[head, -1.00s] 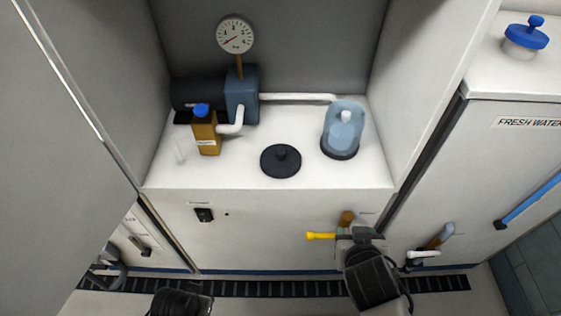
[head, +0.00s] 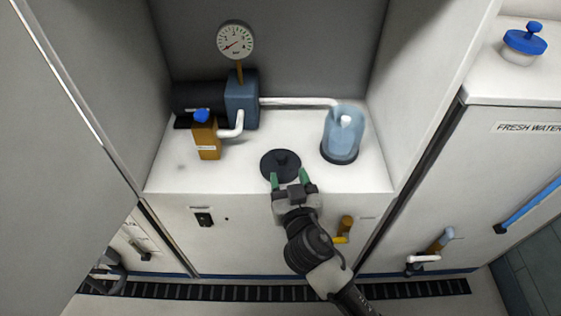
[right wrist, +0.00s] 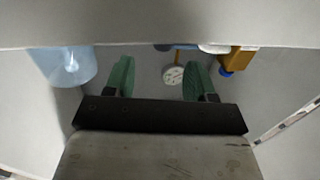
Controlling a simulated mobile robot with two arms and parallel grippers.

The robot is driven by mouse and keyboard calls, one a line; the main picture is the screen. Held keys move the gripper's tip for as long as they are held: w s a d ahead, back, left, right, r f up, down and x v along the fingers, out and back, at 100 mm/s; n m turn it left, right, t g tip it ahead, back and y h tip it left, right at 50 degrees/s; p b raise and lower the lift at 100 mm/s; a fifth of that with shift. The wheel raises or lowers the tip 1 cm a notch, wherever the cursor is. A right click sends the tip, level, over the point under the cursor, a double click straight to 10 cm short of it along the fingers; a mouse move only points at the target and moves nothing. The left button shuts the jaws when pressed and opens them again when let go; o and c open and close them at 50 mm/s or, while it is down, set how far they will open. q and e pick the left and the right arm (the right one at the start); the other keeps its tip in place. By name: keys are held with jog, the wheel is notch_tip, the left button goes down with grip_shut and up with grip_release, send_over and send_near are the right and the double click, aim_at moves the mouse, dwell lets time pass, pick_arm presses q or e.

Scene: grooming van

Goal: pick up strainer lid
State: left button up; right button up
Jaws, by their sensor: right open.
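The strainer lid (head: 280,163), a flat black disc with a central knob, lies on the white counter near its front edge in the head view. My right gripper (head: 289,179) is open and empty. Its green fingertips reach the lid's near edge in the picture, one on each side of the knob's line; I cannot tell whether they touch it. In the right wrist view the open fingers (right wrist: 158,78) show with nothing recognisable as the lid between them. A clear bluish canister (head: 341,142) stands right of the lid, also seen in the wrist view (right wrist: 66,64). My left gripper is not in view.
A blue pump block (head: 241,100), a white pipe (head: 297,101), a gauge (head: 235,41) and an orange blue-capped filter (head: 207,142) stand behind and left. Cabinet walls close both sides. A valve (head: 346,225) is on the front panel. The counter's front left is clear.

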aim_at(281, 160)
jog(key=x, duration=0.5)
jog(key=shift+w+a+r, duration=0.1)
jog(key=shift+w+a, duration=0.15)
jog(key=shift+a, duration=0.05)
jog(key=c, duration=1)
jog(key=shift+r, duration=0.1)
